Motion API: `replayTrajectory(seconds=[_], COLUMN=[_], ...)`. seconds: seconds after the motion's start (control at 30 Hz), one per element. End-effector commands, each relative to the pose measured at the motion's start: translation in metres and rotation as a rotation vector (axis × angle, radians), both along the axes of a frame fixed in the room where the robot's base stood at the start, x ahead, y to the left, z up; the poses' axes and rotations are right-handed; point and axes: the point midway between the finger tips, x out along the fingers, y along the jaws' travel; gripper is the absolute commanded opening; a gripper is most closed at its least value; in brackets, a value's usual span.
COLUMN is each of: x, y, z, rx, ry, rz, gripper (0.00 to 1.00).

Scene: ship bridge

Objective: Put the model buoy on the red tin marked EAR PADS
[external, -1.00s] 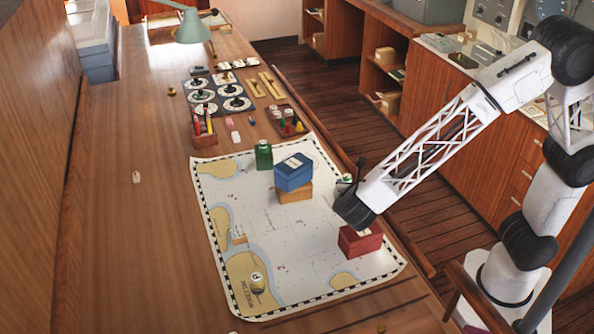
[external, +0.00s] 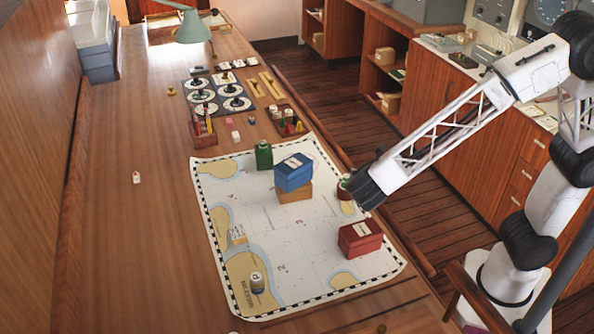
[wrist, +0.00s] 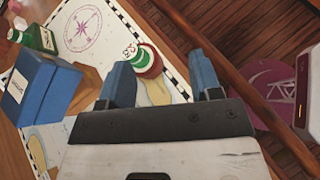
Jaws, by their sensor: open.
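A small piece with a dark red base and a white and green top, which looks like the model buoy (external: 345,188), stands at the chart's right edge, partly hidden by my gripper (external: 368,188). In the wrist view the buoy (wrist: 146,62) lies just beyond my open fingers (wrist: 165,78), nearer the left one, with nothing held between them. The red tin (external: 360,240) sits on the chart, below my gripper in the external view. It has a white label too small to read. The tin does not show in the wrist view.
A blue tin (external: 294,173) sits on a tan box (external: 295,193), with a green bottle (external: 264,154) beside it. A yellow, white and dark cylinder (external: 257,282) stands on the lower chart (external: 300,240). The table's raised edge runs close to the buoy.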

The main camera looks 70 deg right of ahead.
Motion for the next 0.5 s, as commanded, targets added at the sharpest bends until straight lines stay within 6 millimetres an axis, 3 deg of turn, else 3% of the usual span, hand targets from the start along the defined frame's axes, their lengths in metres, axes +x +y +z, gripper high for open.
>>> replayTrajectory(seconds=[0.2,0.5], x=[-0.050,-0.123], y=[-0.047,-0.088], z=[0.021,0.037], rx=[0.227,0.541], ry=[-0.127,-0.332], rz=[-0.243,-0.617], gripper=[0.58,0.58])
